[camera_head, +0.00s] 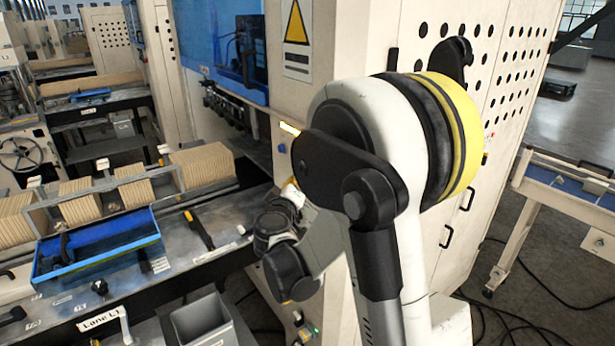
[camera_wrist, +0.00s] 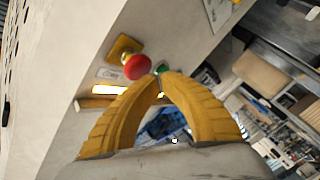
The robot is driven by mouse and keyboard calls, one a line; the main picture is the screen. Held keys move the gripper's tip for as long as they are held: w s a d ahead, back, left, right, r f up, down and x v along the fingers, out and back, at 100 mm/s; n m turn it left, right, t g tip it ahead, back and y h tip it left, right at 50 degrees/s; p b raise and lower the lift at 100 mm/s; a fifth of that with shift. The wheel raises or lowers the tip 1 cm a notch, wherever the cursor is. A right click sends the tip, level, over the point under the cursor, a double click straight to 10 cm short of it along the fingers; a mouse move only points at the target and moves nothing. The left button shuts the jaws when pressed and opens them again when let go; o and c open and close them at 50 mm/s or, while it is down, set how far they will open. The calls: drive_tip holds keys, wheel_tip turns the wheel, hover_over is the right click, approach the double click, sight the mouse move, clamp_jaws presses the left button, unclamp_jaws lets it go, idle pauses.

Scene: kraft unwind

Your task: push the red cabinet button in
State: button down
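The red button (camera_wrist: 138,67) shows in the wrist view as a round red cap on a yellow plate (camera_wrist: 124,47), fixed to the cream cabinet face (camera_wrist: 165,25). My gripper (camera_wrist: 161,74) has two yellow ribbed fingers that curve together until their tips meet, with nothing visible between them. The tips appear just right of and slightly below the red cap in the picture; I cannot tell whether they touch it. In the head view my arm hides the red button and the fingers, in front of the cabinet (camera_head: 350,35).
A lit strip (camera_wrist: 105,90) and a small label (camera_wrist: 109,73) are near the button. In the head view, a bench with a blue tray (camera_head: 100,250) and cardboard stacks (camera_head: 205,163) lies left of my arm. A grey bin (camera_head: 203,322) stands in front; a blue-topped table (camera_head: 575,185) stands right.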

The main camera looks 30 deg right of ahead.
drive_tip(key=shift+d, duration=0.4)
drive_tip(key=shift+d+b, duration=0.3)
drive_tip(key=shift+d, duration=0.3)
idle(0.6)
drive_tip(key=shift+a, duration=0.25)
drive_tip(key=shift+a, duration=0.8)
drive_tip(key=shift+s+a+b, duration=0.1)
drive_tip(key=shift+a+b, duration=0.55)
drive_tip(key=shift+a, duration=1.9)
